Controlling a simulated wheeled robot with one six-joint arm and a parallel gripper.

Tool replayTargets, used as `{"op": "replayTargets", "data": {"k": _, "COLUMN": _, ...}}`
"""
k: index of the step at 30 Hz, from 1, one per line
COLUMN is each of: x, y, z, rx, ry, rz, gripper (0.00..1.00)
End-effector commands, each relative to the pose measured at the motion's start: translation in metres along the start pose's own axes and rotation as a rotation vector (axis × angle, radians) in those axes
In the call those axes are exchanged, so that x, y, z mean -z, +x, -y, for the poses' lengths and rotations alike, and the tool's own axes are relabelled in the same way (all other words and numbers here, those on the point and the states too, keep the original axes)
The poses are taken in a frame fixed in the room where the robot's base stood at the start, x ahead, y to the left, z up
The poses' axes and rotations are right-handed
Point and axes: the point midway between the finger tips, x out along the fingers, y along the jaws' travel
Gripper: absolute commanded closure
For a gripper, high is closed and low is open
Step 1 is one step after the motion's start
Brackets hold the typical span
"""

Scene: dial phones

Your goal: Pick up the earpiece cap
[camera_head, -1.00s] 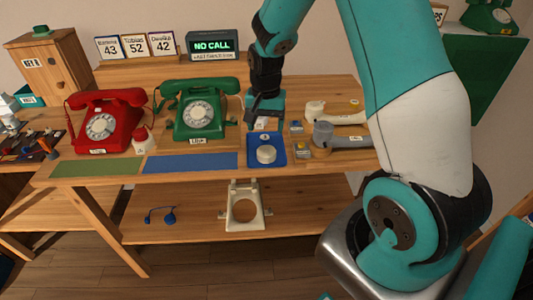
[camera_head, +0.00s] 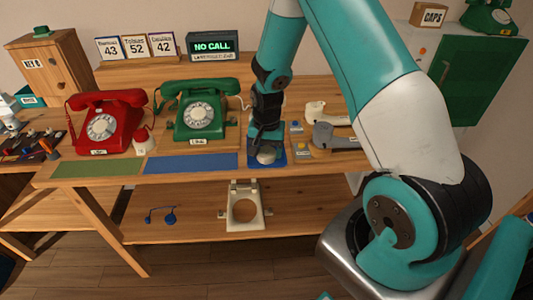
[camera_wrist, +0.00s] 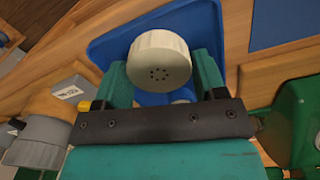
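The earpiece cap is a round cream disc with small holes in its face; it sits on the small blue tray (camera_head: 281,161) in the head view, and the cap (camera_head: 266,157) is partly covered there by my gripper (camera_head: 266,145). In the wrist view the cap (camera_wrist: 159,60) lies between the two teal fingers of my gripper (camera_wrist: 162,65), over the blue tray (camera_wrist: 108,48). The fingers are apart, one on each side of the cap. Whether they touch its sides is hard to tell.
Right of the tray lie a cream handset (camera_head: 318,112) and a grey handset (camera_head: 330,137), with small labelled blocks beside them. A green phone (camera_head: 200,110) and a red phone (camera_head: 105,122) stand to the left. The blue mat (camera_head: 190,162) is clear.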

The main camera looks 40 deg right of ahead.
Motion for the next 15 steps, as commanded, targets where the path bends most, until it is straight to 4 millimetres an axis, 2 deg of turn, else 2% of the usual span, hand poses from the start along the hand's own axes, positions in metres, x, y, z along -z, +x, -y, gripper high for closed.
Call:
{"op": "replayTargets", "data": {"k": 1, "x": 0.0000, "y": -0.0001, "z": 0.0000, "rx": 0.000, "ry": 0.000, "rz": 0.000, "gripper": 0.47}}
{"op": "replayTargets", "data": {"k": 3, "x": 0.0000, "y": -0.0002, "z": 0.0000, "rx": 0.000, "ry": 0.000, "rz": 0.000, "gripper": 0.61}}
{"op": "replayTargets", "data": {"k": 15, "x": 0.0003, "y": -0.0023, "z": 0.0002, "rx": 0.000, "ry": 0.000, "rz": -0.001, "gripper": 0.61}}
